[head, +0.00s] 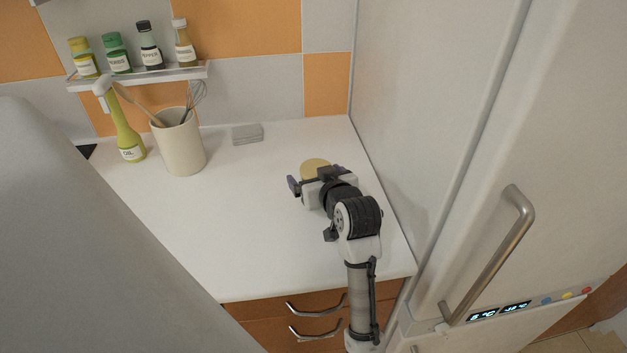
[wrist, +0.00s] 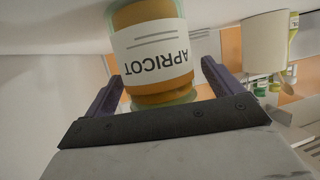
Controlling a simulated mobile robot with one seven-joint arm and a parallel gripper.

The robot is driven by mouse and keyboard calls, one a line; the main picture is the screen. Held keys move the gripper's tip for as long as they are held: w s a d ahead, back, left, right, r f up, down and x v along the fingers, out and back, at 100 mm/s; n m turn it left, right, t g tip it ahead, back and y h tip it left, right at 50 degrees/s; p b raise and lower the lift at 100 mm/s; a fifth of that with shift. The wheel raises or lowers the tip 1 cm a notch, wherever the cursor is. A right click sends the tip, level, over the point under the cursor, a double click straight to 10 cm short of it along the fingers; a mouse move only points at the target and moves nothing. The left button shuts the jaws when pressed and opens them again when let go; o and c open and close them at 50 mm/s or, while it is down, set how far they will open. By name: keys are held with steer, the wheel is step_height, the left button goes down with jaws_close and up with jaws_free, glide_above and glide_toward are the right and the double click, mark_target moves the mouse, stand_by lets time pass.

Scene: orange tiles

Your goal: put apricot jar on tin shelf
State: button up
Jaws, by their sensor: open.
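The apricot jar stands on the white counter, and its pale yellow lid (head: 315,167) shows just beyond my gripper in the head view. In the wrist view, which is upside down, the orange jar (wrist: 150,84) has a white label reading APRICOT. My gripper (head: 322,182) is open, with one dark finger on each side of the jar's lower part in the picture; I cannot tell whether they touch it. My arm hides much of the jar in the head view. The tin shelf (head: 140,80) is a narrow metal rail shelf on the tiled wall at upper left, bearing several small bottles.
A cream utensil crock (head: 183,148) and a yellow-green oil bottle (head: 127,140) stand below the shelf. A small grey block (head: 248,134) lies by the wall. A tall fridge (head: 440,120) bounds the counter on the right. The counter's middle (head: 225,215) is clear.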

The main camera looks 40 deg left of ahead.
steer(key=shift+r, duration=0.1)
steer(key=c, duration=1.2)
steer(key=shift+c, duration=1.1)
steer(key=shift+r, duration=0.1)
